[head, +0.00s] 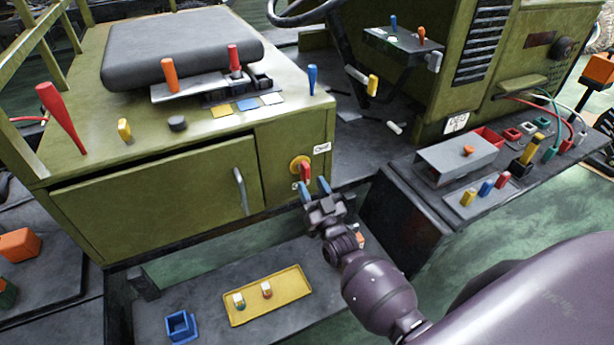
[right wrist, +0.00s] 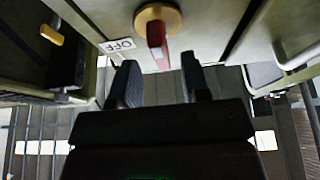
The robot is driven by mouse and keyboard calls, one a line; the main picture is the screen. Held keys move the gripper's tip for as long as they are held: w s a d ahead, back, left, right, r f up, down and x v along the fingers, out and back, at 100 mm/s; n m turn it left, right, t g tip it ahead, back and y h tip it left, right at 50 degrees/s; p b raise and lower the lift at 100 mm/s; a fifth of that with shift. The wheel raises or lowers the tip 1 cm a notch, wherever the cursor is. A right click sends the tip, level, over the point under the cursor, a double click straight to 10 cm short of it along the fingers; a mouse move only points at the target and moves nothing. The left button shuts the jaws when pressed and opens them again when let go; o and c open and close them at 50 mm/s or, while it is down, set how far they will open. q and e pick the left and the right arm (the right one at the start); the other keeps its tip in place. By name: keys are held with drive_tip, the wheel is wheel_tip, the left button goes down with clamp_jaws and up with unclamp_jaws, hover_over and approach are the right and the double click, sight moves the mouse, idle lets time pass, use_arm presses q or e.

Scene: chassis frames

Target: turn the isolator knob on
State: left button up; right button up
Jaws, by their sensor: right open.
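The isolator knob (head: 305,172) is a red handle on a round brass-yellow disc on the green cabinet's front face. In the right wrist view the knob (right wrist: 157,42) points down from its disc towards my fingers. A white label reading OFF (right wrist: 117,45) sits at its lower left there. My right gripper (head: 314,187) is open just in front of and below the knob. In the wrist view the right gripper's blue-grey fingers (right wrist: 160,64) stand apart on either side of the handle's free end; I cannot tell whether they touch it. My left gripper is not in view.
A grey door handle (head: 241,191) stands out left of the knob. A blue lever (head: 312,79) and other levers rise from the cabinet top. A yellow tray (head: 243,316) lies on a low step below. A dark side shelf (head: 400,172) with switches and cables is at the right.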

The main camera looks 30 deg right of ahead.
drive_tip(key=v, duration=0.6)
drive_tip(key=shift+s, duration=0.3)
drive_tip(key=shift+f, duration=0.1)
drive_tip(key=s+f+g, duration=0.3)
drive_tip(key=s, duration=0.3)
drive_tip(key=s+a+f+n+g+y, duration=0.1)
drive_tip(key=s+f+g, duration=0.3)
drive_tip(key=s, duration=0.3)
drive_tip(key=s+f+n+g, duration=0.1)
drive_tip(key=s+f+g, duration=0.2)
drive_tip(key=s, duration=0.4)
drive_tip(key=shift+a+f+g, duration=0.2)
drive_tip(key=shift+f+g, duration=0.05)
drive_tip(key=shift+g, duration=0.35)
drive_tip(key=shift+s+d, duration=0.1)
